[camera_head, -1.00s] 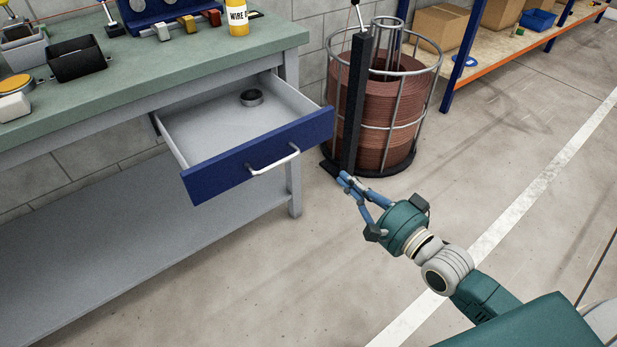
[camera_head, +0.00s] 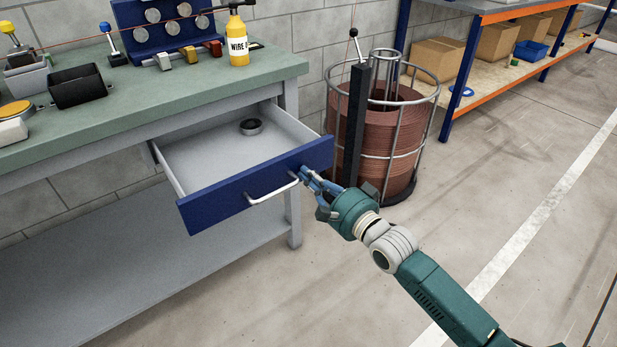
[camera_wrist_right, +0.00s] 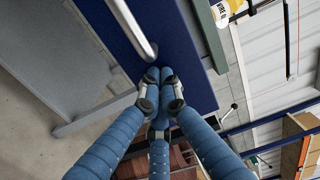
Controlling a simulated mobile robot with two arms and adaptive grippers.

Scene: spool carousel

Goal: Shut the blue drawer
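The blue drawer (camera_head: 258,187) stands pulled out from under the green-topped workbench. Its bar handle (camera_head: 272,192) is on the front panel, and a dark ring lies inside (camera_head: 251,127). My right gripper (camera_head: 306,175) is at the right part of the drawer front, just beside the handle's right end. In the right wrist view its fingertips (camera_wrist_right: 160,75) are together with nothing visible between them, against or very close to the blue front (camera_wrist_right: 180,40); contact is not certain. The handle (camera_wrist_right: 132,28) lies beside the fingertips. My left gripper is not in view.
A wire cage (camera_head: 398,150) with a copper-coloured coil stands right of the drawer, close behind my right gripper. Open floor lies to the right.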

